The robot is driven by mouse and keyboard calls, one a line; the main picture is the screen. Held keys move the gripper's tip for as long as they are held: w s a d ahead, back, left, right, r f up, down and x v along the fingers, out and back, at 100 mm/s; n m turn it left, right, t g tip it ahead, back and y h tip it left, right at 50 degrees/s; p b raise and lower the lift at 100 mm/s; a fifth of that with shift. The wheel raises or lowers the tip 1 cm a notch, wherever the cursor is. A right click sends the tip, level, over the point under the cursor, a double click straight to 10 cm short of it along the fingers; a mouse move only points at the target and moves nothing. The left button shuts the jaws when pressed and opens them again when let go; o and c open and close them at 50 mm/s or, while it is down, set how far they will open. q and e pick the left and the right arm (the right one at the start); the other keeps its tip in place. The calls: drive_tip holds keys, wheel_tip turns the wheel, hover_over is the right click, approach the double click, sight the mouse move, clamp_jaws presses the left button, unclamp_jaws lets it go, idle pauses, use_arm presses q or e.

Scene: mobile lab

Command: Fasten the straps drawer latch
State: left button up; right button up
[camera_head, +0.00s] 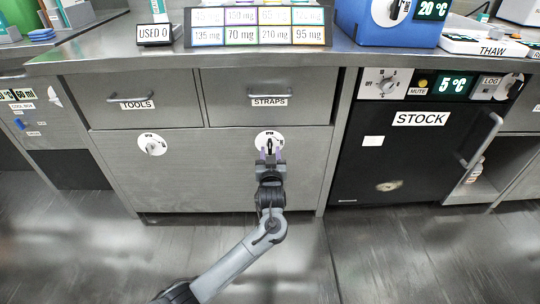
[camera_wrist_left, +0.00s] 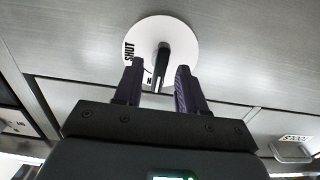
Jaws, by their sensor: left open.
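The straps drawer (camera_head: 232,101) is closed flush in the cabinet front, with a bar handle (camera_head: 270,90) and a STRAPS label (camera_head: 269,102). Below it, the straps latch is a white round dial (camera_head: 260,139) with a dark lever. In the left wrist view the dial (camera_wrist_left: 146,30) shows SHUT at its left, and the lever (camera_wrist_left: 161,62) lies towards the partly hidden lettering ending in N. My left gripper (camera_head: 269,156) is open at the latch. In the left wrist view its fingers (camera_wrist_left: 157,75) stand either side of the lever, with gaps showing. My right gripper is not in view.
The tools drawer (camera_head: 180,97) and its similar latch dial (camera_head: 152,145) are on the left. The black stock fridge (camera_head: 400,165) with a side handle is on the right. A counter (camera_head: 110,55) above carries a label rack (camera_head: 258,28) and a blue device (camera_head: 385,28). The floor is clear.

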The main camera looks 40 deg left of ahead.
use_arm(q)
drive_tip(key=shift+x, duration=0.8)
clamp_jaws()
